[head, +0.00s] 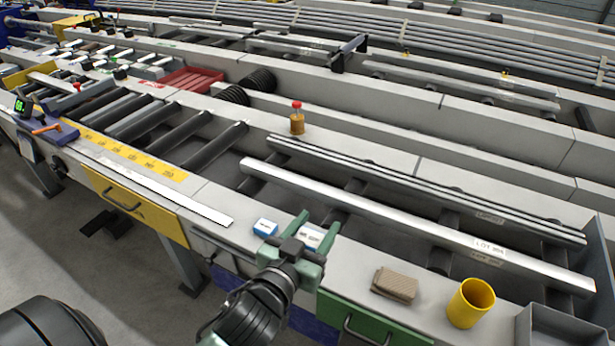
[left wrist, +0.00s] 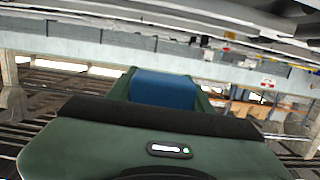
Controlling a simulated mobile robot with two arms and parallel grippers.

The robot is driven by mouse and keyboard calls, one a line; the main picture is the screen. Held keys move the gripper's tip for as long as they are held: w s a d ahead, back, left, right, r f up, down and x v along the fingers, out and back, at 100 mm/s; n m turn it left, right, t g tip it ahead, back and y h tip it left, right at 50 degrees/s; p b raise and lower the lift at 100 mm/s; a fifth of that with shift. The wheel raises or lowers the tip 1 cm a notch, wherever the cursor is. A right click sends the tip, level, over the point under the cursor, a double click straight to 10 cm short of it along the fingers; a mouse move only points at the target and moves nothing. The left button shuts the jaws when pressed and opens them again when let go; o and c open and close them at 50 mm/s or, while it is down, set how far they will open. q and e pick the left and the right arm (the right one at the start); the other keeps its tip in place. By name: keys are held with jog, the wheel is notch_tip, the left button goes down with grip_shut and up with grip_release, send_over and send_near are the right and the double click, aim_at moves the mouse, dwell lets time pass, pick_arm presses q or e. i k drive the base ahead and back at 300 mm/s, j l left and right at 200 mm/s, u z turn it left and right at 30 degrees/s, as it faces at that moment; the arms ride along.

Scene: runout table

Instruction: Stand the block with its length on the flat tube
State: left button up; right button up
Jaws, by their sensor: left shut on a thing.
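My left gripper (head: 312,232) is shut on a small block (head: 311,238) with a pale, labelled face, over the near ledge. In the left wrist view the block (left wrist: 163,88) shows blue between the green fingers. I cannot tell whether it touches the ledge. A similar blue-and-white block (head: 265,227) sits on the ledge just left of the gripper. The long, pale flat tube (head: 400,214) with a lot label lies across the dark rollers, beyond and to the right of the gripper. Its top is bare. My right gripper is out of view.
Thin tubes (head: 430,185) lie behind the flat tube. A brown block-like pad (head: 395,284), a yellow cup (head: 470,303) and a grey tray (head: 560,328) stand at the right of the ledge. A red-topped brown container (head: 297,122) stands on the rail behind.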

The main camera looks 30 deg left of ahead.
aim_at(55, 82)
jog(key=j+u, duration=0.45)
jog(key=i+j+u, duration=0.25)
jog(key=j+u, duration=0.2)
jog(key=j, duration=0.15)
jog(key=i+j+u, duration=0.2)
jog(key=j+u, duration=0.25)
jog(key=i+j+u, duration=0.3)
jog(key=j+u, duration=0.15)
jog(key=i+j+u, duration=0.25)
jog(key=u, duration=0.2)
jog(key=i+j+u, duration=0.1)
jog(key=i+u, duration=0.3)
jog(key=i+j+u, duration=0.3)
jog(key=i, duration=0.75)
jog(key=i+l+u, duration=0.25)
jog(key=i, duration=0.8)
jog(key=i+z, duration=0.5)
jog(key=i+j+z, duration=0.15)
jog(key=i+z, duration=0.35)
jog(key=i+j+z, duration=0.5)
jog(key=i+l+z, duration=0.1)
jog(key=i+z, duration=0.15)
jog(key=z, duration=0.2)
jog(key=i+z, duration=0.3)
jog(key=z, duration=0.15)
jog(key=i+z, duration=0.25)
jog(key=z, duration=0.15)
jog(key=i+j+z, duration=0.2)
jog(key=z, duration=0.25)
jog(key=i, duration=0.05)
